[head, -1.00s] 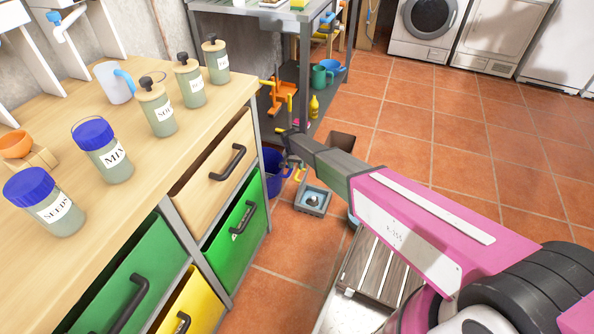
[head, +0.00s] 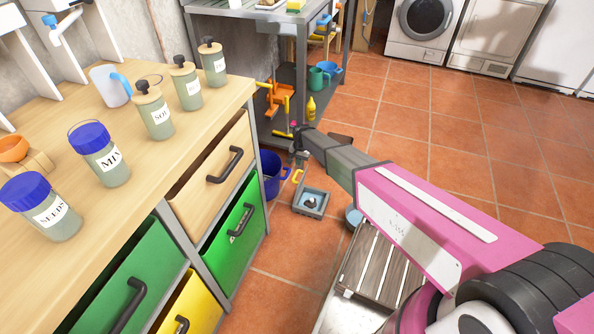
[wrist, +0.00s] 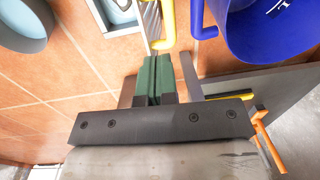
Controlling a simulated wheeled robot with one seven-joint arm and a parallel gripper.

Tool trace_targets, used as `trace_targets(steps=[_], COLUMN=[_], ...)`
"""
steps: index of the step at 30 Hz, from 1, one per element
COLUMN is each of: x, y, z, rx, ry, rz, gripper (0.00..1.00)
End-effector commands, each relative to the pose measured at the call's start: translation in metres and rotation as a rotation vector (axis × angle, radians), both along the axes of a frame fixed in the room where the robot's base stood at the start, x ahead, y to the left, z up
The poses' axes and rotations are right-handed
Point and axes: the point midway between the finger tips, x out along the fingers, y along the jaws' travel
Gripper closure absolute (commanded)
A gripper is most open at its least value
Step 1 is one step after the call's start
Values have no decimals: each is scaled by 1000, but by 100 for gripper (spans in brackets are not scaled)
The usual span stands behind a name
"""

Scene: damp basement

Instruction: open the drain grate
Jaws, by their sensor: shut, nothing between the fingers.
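The drain (head: 299,206) is a grey square frame in the floor with a pale blue inside and a dark thing in it. Its frame also shows at the top of the wrist view (wrist: 104,20). Beside it a ribbed grey strip (wrist: 150,18), apparently the grate seen steeply from the side, stands next to a yellow handle (wrist: 168,22); the handle also shows in the head view (head: 297,176). My gripper (wrist: 154,58) is shut and empty, its green fingers together just short of the handle. Whether they touch it is unclear. In the head view my gripper (head: 300,163) is small and partly hidden.
A blue bucket (wrist: 265,35) stands close right of the handle. A round blue-grey basin (wrist: 22,25) is left of the drain. A wooden slatted platform (head: 378,265) lies nearer me. Drawers (head: 237,232) flank the left; tiled floor (head: 470,140) is clear to the right.

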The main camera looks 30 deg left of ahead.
Motion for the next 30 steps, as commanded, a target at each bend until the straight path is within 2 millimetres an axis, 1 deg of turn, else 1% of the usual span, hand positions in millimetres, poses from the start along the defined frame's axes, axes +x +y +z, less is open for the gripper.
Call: trace_targets(steps=[1, 3, 7, 11, 17, 24, 27, 30], x=[-4, -3, -1, 0, 0, -1, -2, -3], y=[-15, -22, -23, -19, -14, -6, -3, -3], z=[3, 4, 1, -9, -36, -76, -88, -94], rx=[45, 97, 133, 132, 130, 130, 130, 130], ry=[3, 2, -2, -1, 0, 0, 0, 0], rz=[-7, -13, -15, -15, -15, -16, -16, -16], gripper=[100, 100, 100, 100, 100, 100, 100, 100])
